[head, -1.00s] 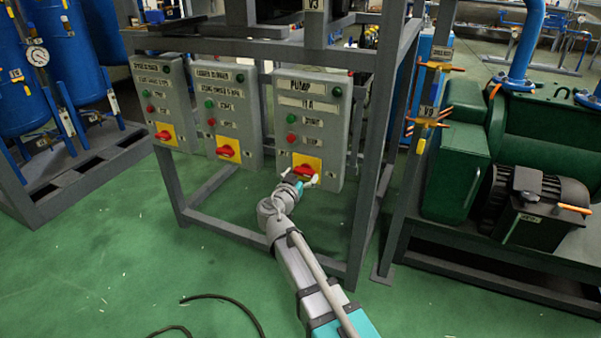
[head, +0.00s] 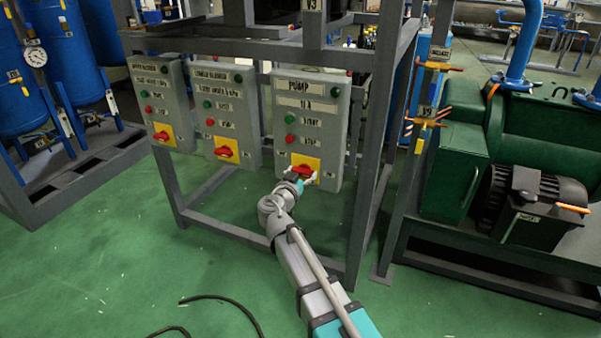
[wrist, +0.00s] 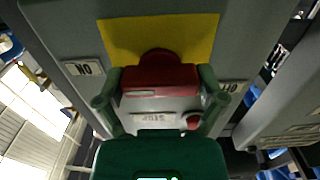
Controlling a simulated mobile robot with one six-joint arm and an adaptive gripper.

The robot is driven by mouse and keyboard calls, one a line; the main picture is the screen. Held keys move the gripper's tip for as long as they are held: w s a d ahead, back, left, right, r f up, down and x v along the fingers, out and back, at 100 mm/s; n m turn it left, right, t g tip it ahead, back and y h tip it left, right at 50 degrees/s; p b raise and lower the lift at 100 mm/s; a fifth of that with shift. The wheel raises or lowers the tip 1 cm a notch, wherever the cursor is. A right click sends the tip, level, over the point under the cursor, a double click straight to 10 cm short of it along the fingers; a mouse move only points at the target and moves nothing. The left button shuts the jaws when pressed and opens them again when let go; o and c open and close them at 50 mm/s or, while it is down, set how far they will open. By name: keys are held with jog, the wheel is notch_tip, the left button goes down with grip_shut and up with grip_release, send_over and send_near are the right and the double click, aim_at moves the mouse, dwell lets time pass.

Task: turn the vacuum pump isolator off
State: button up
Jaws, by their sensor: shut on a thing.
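The pump control box (head: 311,98) is the rightmost of three grey boxes on the frame, labelled PUMP. Its isolator is a red rotary handle (head: 304,170) on a yellow plate (head: 311,160) near the bottom of the box. In the wrist view the red handle (wrist: 160,82) lies crosswise below the yellow plate (wrist: 160,32), between the two fingers of my gripper (wrist: 160,100). My gripper is shut on the handle, one finger at each end. In the head view my gripper (head: 297,180) reaches the handle from below and partly covers it.
Two similar boxes (head: 225,100) with red handles on yellow plates hang to the left. Grey frame posts (head: 378,130) stand close on the right. A green pump unit (head: 455,170) stands further right. A black hose (head: 225,298) lies on the green floor.

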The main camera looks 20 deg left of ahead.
jog(key=shift+a+n, duration=0.1)
jog(key=shift+n, duration=0.2)
jog(key=n, duration=0.8)
jog(key=shift+n, duration=0.3)
jog(key=n, duration=0.4)
jog(key=shift+s+n, duration=0.1)
jog(key=shift+n, duration=0.2)
jog(key=n, duration=0.4)
jog(key=o, duration=0.8)
